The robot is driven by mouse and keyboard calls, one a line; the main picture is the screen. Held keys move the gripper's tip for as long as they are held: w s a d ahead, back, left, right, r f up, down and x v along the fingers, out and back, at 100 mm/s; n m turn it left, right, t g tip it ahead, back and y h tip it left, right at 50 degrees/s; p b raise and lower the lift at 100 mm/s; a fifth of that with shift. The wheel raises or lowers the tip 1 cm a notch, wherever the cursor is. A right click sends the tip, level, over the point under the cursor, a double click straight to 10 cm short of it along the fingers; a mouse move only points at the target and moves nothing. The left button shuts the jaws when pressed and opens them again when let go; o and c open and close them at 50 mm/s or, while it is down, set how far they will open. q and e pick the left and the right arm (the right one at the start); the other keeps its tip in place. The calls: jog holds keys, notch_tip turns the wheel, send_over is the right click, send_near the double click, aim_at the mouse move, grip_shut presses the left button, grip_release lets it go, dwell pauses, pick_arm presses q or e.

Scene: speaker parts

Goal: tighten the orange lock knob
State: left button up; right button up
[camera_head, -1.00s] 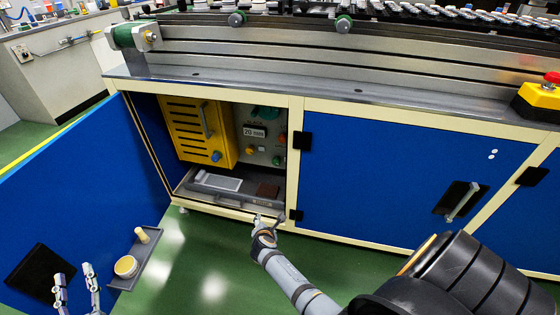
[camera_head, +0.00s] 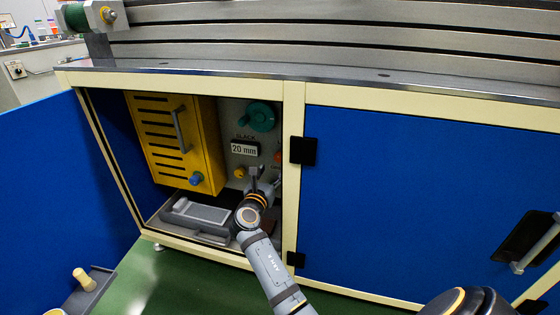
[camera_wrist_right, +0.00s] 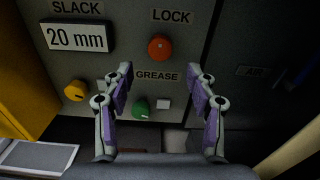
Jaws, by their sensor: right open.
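The orange-red lock knob (camera_wrist_right: 160,47) sits under the LOCK label on the grey panel in the right wrist view. In the head view the lock knob (camera_head: 278,156) shows at the panel's right side, partly cut off by the cabinet frame. My right gripper (camera_wrist_right: 160,72) is open and empty, its two fingers spread. In the wrist view the knob appears just beyond and above the gap between the fingertips, apart from them. In the head view my right gripper (camera_head: 257,173) is inside the cabinet opening, below the knob. My left gripper is out of view.
The panel also has a 20 mm SLACK display (camera_wrist_right: 76,37), a yellow knob (camera_wrist_right: 75,91), a green GREASE knob (camera_wrist_right: 141,108) and a teal handwheel (camera_head: 258,117). A yellow slotted cover (camera_head: 172,140) stands left. A tray (camera_head: 200,213) lies below. The cream frame post (camera_head: 293,200) borders the right.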

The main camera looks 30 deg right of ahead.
aim_at(278, 160)
jog(key=b+x, duration=0.1)
jog(key=x, duration=0.1)
jog(key=b+x, duration=0.1)
jog(key=x, duration=0.2)
jog(key=b+x, duration=0.1)
jog(key=x, duration=0.2)
jog(key=shift+f+b, duration=0.25)
jog(key=shift+b, duration=0.15)
jog(key=shift+w+d+r, duration=0.1)
jog(key=shift+w+d, duration=0.2)
jog(key=c, duration=1.2)
